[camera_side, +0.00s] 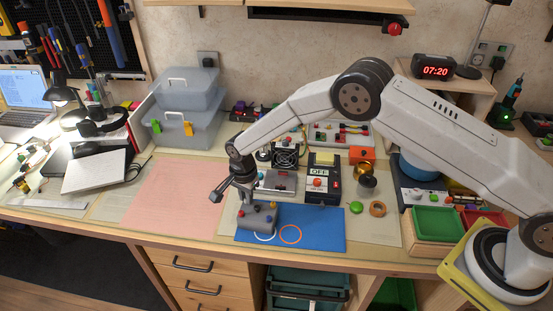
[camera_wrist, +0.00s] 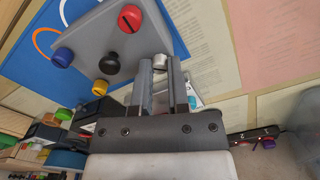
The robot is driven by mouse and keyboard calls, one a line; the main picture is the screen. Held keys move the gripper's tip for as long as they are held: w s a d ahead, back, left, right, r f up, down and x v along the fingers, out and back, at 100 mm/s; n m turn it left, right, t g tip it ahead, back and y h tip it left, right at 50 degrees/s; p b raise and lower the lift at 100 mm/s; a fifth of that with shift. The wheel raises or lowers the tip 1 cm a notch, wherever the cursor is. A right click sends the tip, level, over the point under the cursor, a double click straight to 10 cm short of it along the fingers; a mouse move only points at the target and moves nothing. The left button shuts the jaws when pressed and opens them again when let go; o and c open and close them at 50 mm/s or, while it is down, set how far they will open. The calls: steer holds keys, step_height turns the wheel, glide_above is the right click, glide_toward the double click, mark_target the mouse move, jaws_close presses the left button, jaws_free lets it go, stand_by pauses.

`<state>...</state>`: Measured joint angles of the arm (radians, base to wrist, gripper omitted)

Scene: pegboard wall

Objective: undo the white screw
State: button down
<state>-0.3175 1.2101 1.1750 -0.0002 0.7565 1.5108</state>
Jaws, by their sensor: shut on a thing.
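A grey block (camera_side: 262,221) sits on the blue mat (camera_side: 325,223). In the wrist view the block (camera_wrist: 103,38) carries a red screw (camera_wrist: 130,18), a blue screw (camera_wrist: 63,57), a yellow screw (camera_wrist: 102,88) and a black knob (camera_wrist: 112,63). The white screw (camera_wrist: 159,61) is at the block's edge, between my fingertips. My gripper (camera_wrist: 160,68) is shut on it. In the side view my gripper (camera_side: 246,197) is at the block's back left, and the white screw is hidden there. I cannot tell how deep the screw sits.
An orange ring (camera_side: 290,234) and a white ring lie on the mat in front of the block. Behind stand a box marked OFF (camera_side: 321,180) and a fan unit (camera_side: 286,157). A pink sheet (camera_side: 177,195) on the left is bare. Green and red trays stand at right.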

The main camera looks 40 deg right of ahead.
steer(key=n, duration=1.2)
steer(key=shift+n, duration=0.4)
steer(key=n, duration=1.2)
steer(key=shift+n, duration=0.3)
steer(key=c, duration=0.6)
jaws_free()
steer(key=shift+r, duration=0.1)
steer(key=shift+r, duration=3.85)
